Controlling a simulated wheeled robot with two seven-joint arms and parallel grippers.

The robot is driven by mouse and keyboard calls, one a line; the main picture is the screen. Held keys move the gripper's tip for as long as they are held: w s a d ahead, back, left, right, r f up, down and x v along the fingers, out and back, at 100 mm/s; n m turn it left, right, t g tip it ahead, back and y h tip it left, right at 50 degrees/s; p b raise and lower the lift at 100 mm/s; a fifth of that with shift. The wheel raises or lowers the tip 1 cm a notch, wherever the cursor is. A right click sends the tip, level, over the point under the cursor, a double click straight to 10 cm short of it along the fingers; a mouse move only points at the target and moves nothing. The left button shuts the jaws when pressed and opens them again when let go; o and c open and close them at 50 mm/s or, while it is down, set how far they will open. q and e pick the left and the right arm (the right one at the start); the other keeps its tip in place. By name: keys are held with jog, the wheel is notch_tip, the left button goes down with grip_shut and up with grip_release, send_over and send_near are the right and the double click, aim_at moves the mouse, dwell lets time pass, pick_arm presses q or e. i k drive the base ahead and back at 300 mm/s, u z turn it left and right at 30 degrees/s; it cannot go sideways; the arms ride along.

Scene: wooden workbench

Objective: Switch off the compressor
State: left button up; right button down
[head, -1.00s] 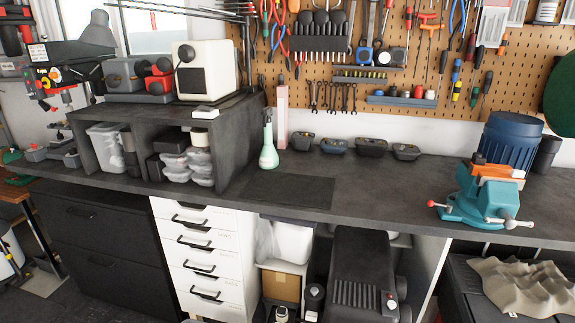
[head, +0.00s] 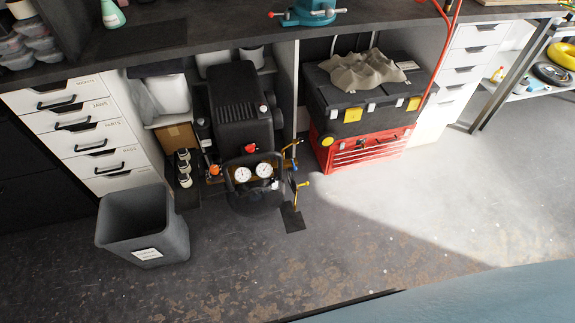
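The black compressor (head: 237,110) stands on the floor in the open bay under the workbench. Its front faces me, with two round white gauges (head: 253,173) side by side. A red knob (head: 250,149) sits above the gauges, and a smaller orange-red part (head: 214,170) is to their left. Thin yellow-handled fittings (head: 298,185) stick out on its right side. I cannot tell from here which part is the switch or how it is set. Neither of my grippers is in view.
A grey bin (head: 145,228) stands on the floor at front left, near white drawers (head: 90,130). Right of the compressor are a red toolbox (head: 365,150) and a black case (head: 360,105) on top of it. The floor (head: 400,220) in front is mostly clear.

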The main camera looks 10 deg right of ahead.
aim_at(250, 149)
jog(key=z, duration=0.3)
jog(key=k, duration=0.5)
jog(key=u, duration=0.75)
jog(key=i, duration=1.4)
jog(key=z, duration=0.8)
